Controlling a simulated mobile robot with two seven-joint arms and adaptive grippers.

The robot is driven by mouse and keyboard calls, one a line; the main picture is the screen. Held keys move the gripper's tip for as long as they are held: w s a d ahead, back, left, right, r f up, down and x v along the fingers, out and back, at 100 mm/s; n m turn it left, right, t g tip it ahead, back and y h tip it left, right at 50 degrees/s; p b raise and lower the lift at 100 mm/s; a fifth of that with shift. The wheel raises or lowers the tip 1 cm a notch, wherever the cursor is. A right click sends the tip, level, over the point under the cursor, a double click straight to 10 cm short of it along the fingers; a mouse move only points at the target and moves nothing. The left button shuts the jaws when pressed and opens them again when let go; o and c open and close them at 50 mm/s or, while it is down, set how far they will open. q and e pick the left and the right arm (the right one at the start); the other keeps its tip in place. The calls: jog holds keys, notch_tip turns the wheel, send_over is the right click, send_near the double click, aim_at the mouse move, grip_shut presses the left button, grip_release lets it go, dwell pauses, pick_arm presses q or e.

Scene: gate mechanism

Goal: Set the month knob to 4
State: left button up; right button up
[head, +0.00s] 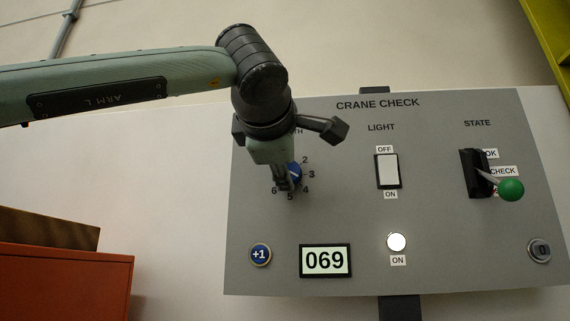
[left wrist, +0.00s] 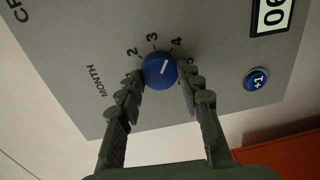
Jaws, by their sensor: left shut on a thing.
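The blue month knob (head: 295,173) is on the grey CRANE CHECK panel, partly hidden behind my left gripper (head: 284,182). In the left wrist view the round knob (left wrist: 159,71) sits between the two fingertips of my left gripper (left wrist: 161,79), which is shut on it. Its white mark points to the upper right there, toward the side of the 4 and 5; I cannot tell exactly which number it meets. Numbers 2, 3 and 4 show clearly around it, and 5 is partly behind a finger. My right gripper is in neither view.
The panel (head: 330,220) also has a white light switch (head: 388,171), a lit lamp (head: 397,242), a green-tipped state lever (head: 510,190), a blue +1 button (head: 260,254) and a display (head: 325,261) reading 069. An orange box (head: 65,285) stands at lower left.

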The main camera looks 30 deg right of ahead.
pick_arm(q)
jog(key=shift+m, duration=1)
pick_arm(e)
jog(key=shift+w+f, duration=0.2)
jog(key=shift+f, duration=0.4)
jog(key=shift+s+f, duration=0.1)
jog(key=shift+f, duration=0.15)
pick_arm(q)
jog(key=o, duration=1.2)
jog(key=shift+s, duration=0.1)
jog(key=shift+c, duration=0.2)
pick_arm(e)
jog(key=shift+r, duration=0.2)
pick_arm(q)
jog(key=v, duration=1.2)
